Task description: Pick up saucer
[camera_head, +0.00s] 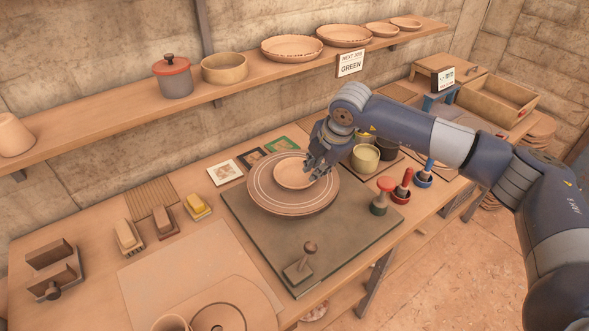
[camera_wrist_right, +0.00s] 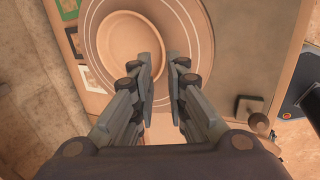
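The saucer (camera_head: 292,174) is a small, shallow, clay-coloured round dish. It sits on a larger round disc (camera_head: 262,196) with pale rings, on a dark square board. My right gripper (camera_head: 317,172) is over the saucer's right side in the head view. In the right wrist view, the gripper (camera_wrist_right: 158,72) is open with a gap between its fingers. The saucer (camera_wrist_right: 128,42) is ahead of it, with its near right rim between the fingertips. I cannot tell whether a finger touches the rim. My left gripper is not in view.
A knobbed stamp (camera_head: 303,262) stands on the board (camera_head: 340,245). A shelf (camera_head: 120,118) with bowls runs above.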

